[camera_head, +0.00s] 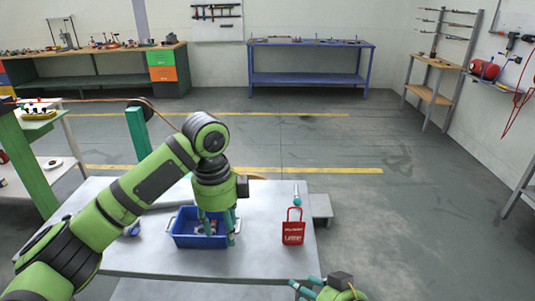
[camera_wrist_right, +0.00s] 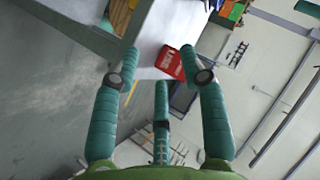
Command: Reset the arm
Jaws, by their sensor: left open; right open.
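My left arm reaches in from the left in the head view. Its gripper (camera_head: 217,228) points down over the blue bin (camera_head: 200,240), with teal fingers apart at the bin's right part. Small items lie in the bin, partly hidden by the fingers. My right gripper (camera_head: 308,287) is low at the bottom edge of the head view, in front of the table. In the right wrist view my right gripper (camera_wrist_right: 160,75) has its teal fingers spread and nothing between them.
A red tag with a hasp (camera_head: 293,232) stands on the grey table (camera_head: 150,255), right of the bin; it also shows in the right wrist view (camera_wrist_right: 169,63). A blue workbench (camera_head: 310,78) and a wooden shelf (camera_head: 437,62) stand farther back. The floor on the right is clear.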

